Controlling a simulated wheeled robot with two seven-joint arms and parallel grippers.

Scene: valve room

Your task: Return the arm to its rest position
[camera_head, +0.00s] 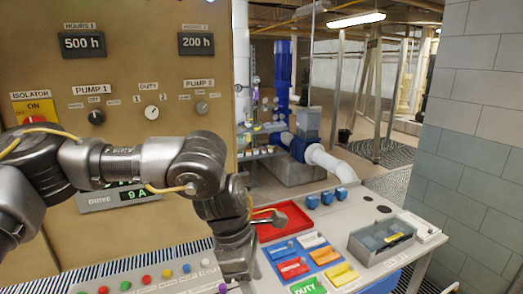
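My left arm comes in from the left, across the front of the tan pump panel (140,108). Its wrist bends down, and the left gripper (238,266) hangs low at the bottom middle, beside the left edge of the grey bench (340,222). Its fingertips are not clearly visible, so I cannot tell whether it is open or holds anything. A small grey metal piece (270,217) shows beside the wrist, over the red tray (295,218); I cannot tell whether it rests there. My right gripper is not seen.
Coloured trays, including a blue one (286,254), lie right of the gripper. Small blue blocks (326,198) and a grey box (381,240) are on the bench. A button strip (150,280) runs below the arm. A tiled wall (480,130) bounds the right.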

